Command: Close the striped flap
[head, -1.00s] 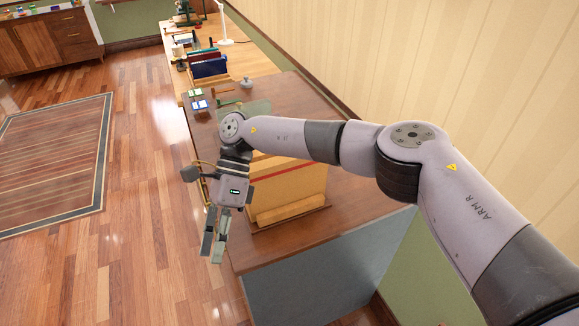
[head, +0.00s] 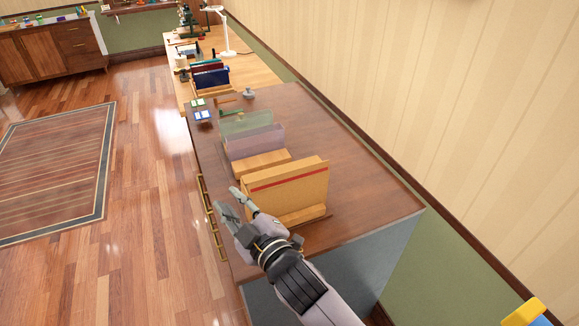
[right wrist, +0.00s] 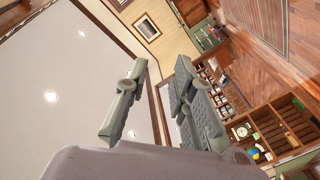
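I cannot tell whether a finger touches the panel. In the right wrist view the two fingers (right wrist: 160,98) are apart and the panel does not show. My left gripper is out of view.
Behind the panel stand a wooden block (head: 262,164), a pale purple panel (head: 255,142) and a green see-through panel (head: 247,122). Blue folders (head: 211,76) and a white lamp (head: 224,35) are farther back. The cabinet top (head: 350,185) right of the panel is clear.

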